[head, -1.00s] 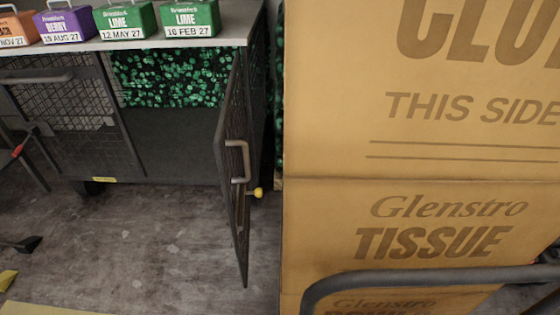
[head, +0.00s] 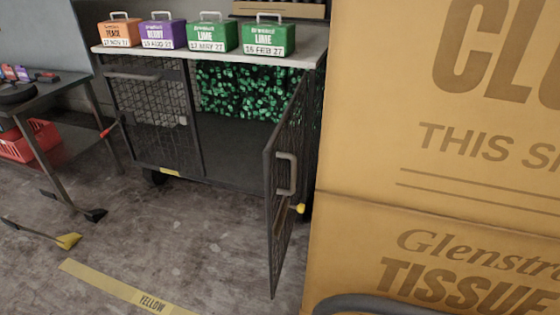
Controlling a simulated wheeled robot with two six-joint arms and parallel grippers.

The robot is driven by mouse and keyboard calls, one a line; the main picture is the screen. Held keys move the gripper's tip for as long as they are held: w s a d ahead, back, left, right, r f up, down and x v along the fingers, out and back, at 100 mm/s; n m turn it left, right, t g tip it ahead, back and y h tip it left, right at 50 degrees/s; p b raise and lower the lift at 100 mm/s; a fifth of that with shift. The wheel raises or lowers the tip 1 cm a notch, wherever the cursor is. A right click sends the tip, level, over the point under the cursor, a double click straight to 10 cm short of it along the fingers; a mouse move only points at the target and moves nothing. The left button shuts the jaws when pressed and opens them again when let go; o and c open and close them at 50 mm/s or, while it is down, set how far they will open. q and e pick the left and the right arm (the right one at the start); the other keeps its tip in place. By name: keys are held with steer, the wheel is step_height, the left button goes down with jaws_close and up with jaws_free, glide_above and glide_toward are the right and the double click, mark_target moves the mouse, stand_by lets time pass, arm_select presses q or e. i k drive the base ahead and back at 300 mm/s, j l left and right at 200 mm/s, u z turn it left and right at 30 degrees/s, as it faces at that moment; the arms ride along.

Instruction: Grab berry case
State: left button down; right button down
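The purple berry case (head: 162,34) has a grey handle on top and a white date label reading 19 AUG 27. It stands upright on the light top (head: 215,56) of a dark mesh cabinet. An orange peach case (head: 120,33) is at its left and a green lime case (head: 212,36) at its right. A second green lime case (head: 268,38) stands farther right. Neither of my grippers is in the head view.
The cabinet's right mesh door (head: 284,200) hangs open toward me. Large cardboard boxes (head: 440,160) fill the right side. A dark table (head: 45,95) with a red basket (head: 28,140) is at the left. The floor in front is mostly clear, with a yellow strip (head: 120,290).

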mark_target(162, 33)
steer(key=i+j+z, duration=0.2)
steer(key=j+z, duration=0.3)
steer(key=i+j+z, duration=0.1)
steer(key=j+z, duration=0.85)
steer(key=i+j, duration=0.1)
steer(key=j, duration=1.6)
steer(key=i+j, duration=0.15)
steer(key=j, duration=0.7)
steer(key=i+j, duration=0.1)
steer(key=j, duration=0.75)
